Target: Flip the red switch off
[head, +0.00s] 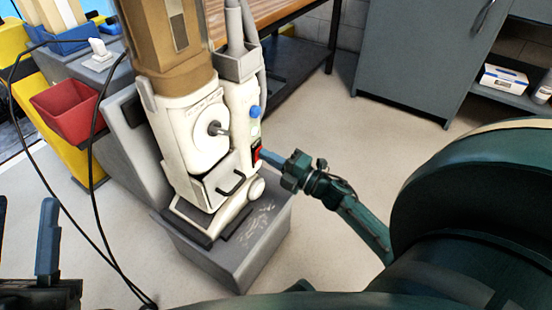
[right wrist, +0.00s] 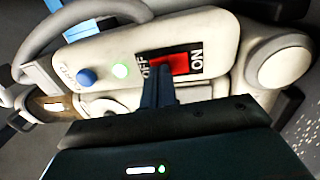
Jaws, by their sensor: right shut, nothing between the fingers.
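The red switch (head: 257,151) is on the front of a cream and brown machine (head: 190,120). In the right wrist view the red switch (right wrist: 178,64) sits in a black plate marked OFF at left and ON at right. My right gripper (head: 264,155) is shut and empty, its fingertips at the switch. In the right wrist view its fingertips (right wrist: 158,72) overlap the OFF end; I cannot tell whether they touch or which way the rocker is tilted. My left gripper (head: 26,235) is at the lower left edge, fingers apart, away from the machine.
A blue knob (right wrist: 86,77) and a lit green button (right wrist: 121,71) sit beside the switch. The machine stands on a grey base (head: 235,265). A red bin (head: 68,108) and black cables are at left. A grey cabinet (head: 415,60) stands behind; floor at right is clear.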

